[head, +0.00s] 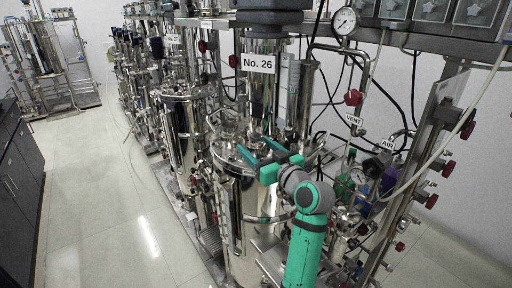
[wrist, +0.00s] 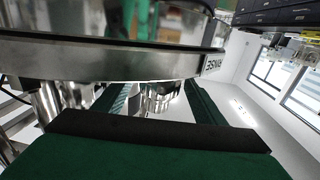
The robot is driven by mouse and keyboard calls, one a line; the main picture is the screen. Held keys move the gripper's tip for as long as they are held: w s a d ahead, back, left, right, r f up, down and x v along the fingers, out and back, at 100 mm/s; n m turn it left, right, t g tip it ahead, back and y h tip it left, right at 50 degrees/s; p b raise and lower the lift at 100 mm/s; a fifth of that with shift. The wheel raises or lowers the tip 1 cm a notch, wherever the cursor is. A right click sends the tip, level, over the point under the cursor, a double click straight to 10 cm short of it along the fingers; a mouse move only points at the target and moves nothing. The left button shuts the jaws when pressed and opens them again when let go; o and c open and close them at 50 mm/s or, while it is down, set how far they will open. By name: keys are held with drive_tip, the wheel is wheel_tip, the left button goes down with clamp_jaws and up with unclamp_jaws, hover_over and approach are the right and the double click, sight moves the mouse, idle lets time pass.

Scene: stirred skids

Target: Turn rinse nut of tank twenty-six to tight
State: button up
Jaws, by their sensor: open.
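Tank twenty-six (head: 256,225) is a shiny steel vessel with a "No. 26" sign (head: 258,63) above it. My gripper (head: 257,151) is at the tank's lid level in the head view, its green fingers spread apart and empty. In the wrist view, a ribbed shiny metal nut (wrist: 160,96) shows between the two green fingers, beyond the dark palm edge. I cannot tell whether the fingers touch the nut. In the head view the nut is not clearly visible.
A steel rim (wrist: 95,60) runs close above the fingers in the wrist view. Pipes, hoses and red-handled valves crowd the tank's right side, with a pressure gauge (head: 345,21) above. More tanks (head: 180,110) stand in a row at left. The floor (head: 95,190) further left is clear.

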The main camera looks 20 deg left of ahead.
drive_tip(key=shift+w+a, duration=0.25)
drive_tip(key=shift+c, duration=0.5)
drive_tip(key=c, duration=1)
drive_tip(key=shift+o, duration=0.2)
drive_tip(key=shift+t, duration=0.3)
drive_tip(key=shift+a+f+m+t+h, duration=0.1)
drive_tip(key=shift+m+t+h, duration=1.55)
drive_tip(key=shift+h, duration=0.55)
drive_tip(key=shift+o, duration=0.2)
drive_tip(key=shift+m+h, duration=0.65)
drive_tip(key=shift+h, duration=0.05)
drive_tip(key=shift+t, duration=0.25)
